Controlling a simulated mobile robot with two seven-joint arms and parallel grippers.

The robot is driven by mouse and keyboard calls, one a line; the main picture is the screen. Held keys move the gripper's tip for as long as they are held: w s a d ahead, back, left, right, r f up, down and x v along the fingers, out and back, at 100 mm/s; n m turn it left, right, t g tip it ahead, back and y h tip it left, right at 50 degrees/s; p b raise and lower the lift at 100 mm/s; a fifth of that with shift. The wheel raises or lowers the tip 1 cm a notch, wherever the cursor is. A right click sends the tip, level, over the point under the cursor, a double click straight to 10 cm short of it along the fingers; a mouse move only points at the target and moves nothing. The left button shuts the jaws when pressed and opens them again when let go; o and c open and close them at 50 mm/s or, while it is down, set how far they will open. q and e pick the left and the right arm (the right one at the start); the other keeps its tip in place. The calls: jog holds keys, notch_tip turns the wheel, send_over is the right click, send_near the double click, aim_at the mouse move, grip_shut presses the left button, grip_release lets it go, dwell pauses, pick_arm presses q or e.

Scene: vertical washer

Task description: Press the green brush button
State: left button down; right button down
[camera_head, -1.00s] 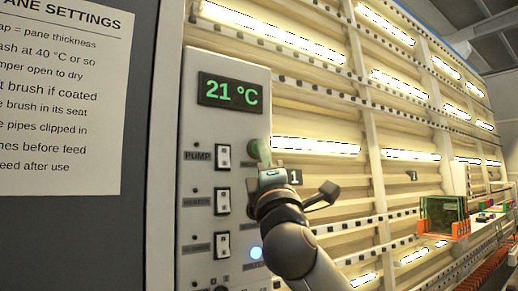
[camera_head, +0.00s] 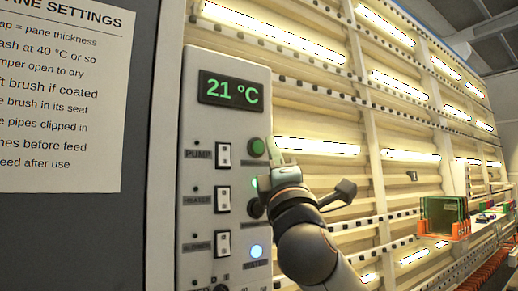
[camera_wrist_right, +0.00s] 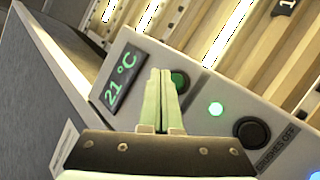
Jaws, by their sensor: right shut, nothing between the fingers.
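The green button (camera_head: 257,148) is round and sits on the upper right of the pale control panel, right of the PUMP switch. In the right wrist view the green button (camera_wrist_right: 181,81) is partly behind my fingers. My right gripper (camera_head: 273,142) is shut and empty, its tips just right of the button in the head view; I cannot tell whether they touch it. Its fingers also show in the right wrist view (camera_wrist_right: 160,74). A small green lamp (camera_wrist_right: 216,109) glows between the green button and a black button (camera_wrist_right: 250,132). My left gripper is out of view.
The panel's display (camera_head: 231,92) reads 21 °C. Several rocker switches (camera_head: 224,155) stand left of the buttons, and a blue-white lamp (camera_head: 256,251) glows below. The ribbed, lit washer wall (camera_head: 335,180) runs right. A settings sheet (camera_head: 65,95) hangs at left.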

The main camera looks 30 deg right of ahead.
jog(key=s, duration=0.3)
jog(key=shift+s+d+h, duration=0.15)
jog(key=shift+s+h, duration=0.15)
jog(key=shift+s, duration=0.1)
jog(key=shift+f, duration=0.1)
dwell(0.5)
